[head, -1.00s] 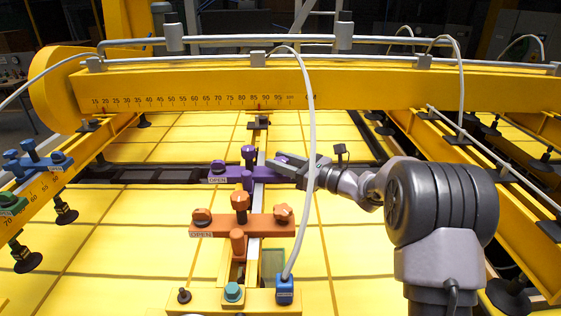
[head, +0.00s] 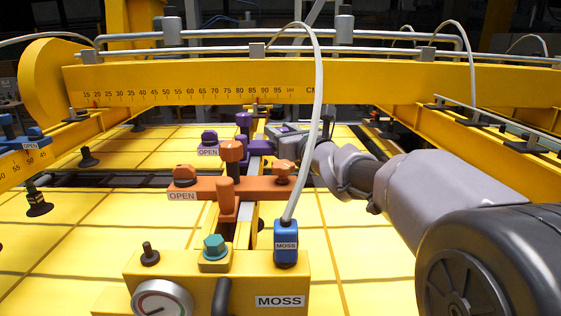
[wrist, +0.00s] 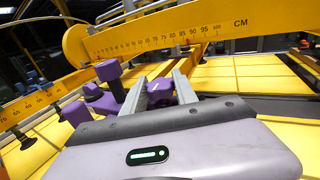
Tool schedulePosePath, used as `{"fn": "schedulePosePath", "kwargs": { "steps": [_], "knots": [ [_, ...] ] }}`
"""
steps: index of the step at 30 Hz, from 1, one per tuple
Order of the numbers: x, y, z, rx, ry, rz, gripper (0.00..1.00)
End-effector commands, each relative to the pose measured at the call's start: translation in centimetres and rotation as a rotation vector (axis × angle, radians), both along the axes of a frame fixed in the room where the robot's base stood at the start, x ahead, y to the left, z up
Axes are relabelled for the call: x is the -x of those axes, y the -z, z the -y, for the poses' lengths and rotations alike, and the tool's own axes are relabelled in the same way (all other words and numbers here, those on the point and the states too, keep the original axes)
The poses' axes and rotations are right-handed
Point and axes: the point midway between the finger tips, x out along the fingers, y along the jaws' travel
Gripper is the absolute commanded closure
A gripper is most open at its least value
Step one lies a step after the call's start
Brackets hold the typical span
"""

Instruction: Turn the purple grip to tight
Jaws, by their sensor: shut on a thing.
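The purple grip lies across the yellow beam, behind the orange grip. Its left knob (head: 209,136) stands over a label reading OPEN, and a taller purple post (head: 243,121) stands at its middle. My gripper (head: 284,138) is at the grip's right end, shut on a purple knob that its fingers largely hide in the head view. In the wrist view, this purple knob (wrist: 160,86) shows between the two grey fingers. The purple post (wrist: 107,70) and the far purple knob (wrist: 75,112) stand to their left.
The orange grip (head: 215,190), also labelled OPEN, stands close in front. A yellow beam with a centimetre scale (head: 190,88) crosses behind.

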Motion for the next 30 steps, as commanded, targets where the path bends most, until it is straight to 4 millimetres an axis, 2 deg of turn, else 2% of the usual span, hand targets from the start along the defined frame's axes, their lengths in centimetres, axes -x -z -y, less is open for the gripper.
{"fn": "schedulePosePath", "kwargs": {
  "steps": [1,12,26,27,30],
  "knots": [
    [0.1,1.0,-0.2,0.000,0.020,0.004,1.00],
    [0.0,0.3,-0.1,0.001,0.144,-0.001,1.00],
    [0.0,-0.1,0.0,0.000,0.158,-0.001,1.00],
    [0.0,-0.1,0.0,0.000,0.158,-0.001,0.60],
    [0.0,-0.1,0.0,0.000,0.158,-0.001,0.44]
  ]
}}
